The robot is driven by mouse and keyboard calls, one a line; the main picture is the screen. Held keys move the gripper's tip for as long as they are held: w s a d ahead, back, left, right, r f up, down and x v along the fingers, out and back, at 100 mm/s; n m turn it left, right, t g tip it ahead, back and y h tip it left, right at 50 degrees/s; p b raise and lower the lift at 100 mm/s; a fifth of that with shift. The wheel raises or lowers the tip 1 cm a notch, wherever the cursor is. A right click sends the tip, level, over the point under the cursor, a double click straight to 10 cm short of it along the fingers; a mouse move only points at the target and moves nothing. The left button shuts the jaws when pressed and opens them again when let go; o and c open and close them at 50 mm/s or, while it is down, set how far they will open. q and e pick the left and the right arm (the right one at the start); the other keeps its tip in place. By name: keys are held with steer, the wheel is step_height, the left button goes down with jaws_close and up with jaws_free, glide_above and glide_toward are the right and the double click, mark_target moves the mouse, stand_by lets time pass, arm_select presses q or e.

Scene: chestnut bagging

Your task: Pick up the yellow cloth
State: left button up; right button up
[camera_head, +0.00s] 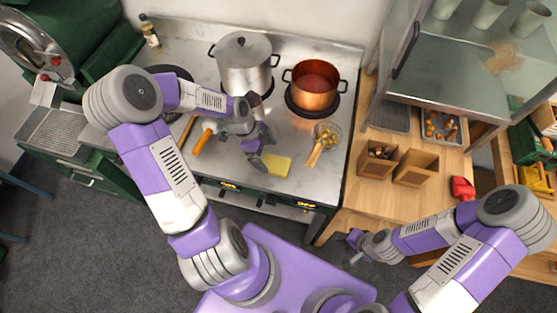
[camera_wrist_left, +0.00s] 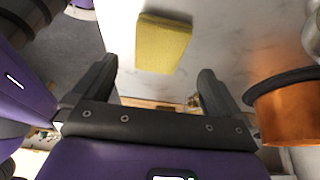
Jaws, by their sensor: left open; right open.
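The yellow cloth (camera_head: 278,166) lies as a flat folded rectangle on the steel counter, near its front edge. In the left wrist view the cloth (camera_wrist_left: 162,43) shows between and beyond the fingers, apart from them. My left gripper (camera_head: 262,154) is above the counter, just left of the cloth; in the left wrist view its two fingers (camera_wrist_left: 157,85) are spread with nothing between them. My right gripper (camera_head: 355,249) is open and empty, low in front of the wooden table and far from the cloth.
A copper pot (camera_head: 314,87) and a steel pot (camera_head: 243,65) stand on the stove behind. A glass bowl (camera_head: 327,134) with a wooden-handled tool is right of the cloth. An orange-handled tool (camera_head: 203,140) lies to the left. Two cardboard boxes (camera_head: 415,168) stand on the wooden table.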

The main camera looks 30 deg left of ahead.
mark_target(275, 164)
arm_select(q)
steer(key=b+x, duration=0.1)
steer(key=x, duration=0.4)
steer(key=shift+d, duration=0.15)
steer(key=shift+d+f, duration=0.1)
steer(key=shift+f, duration=0.15)
steer(key=c, duration=1)
step_height(275, 164, up, 10)
steer(key=shift+r+p, duration=0.15)
steer(key=shift+p, duration=0.9)
steer(key=shift+c, duration=0.3)
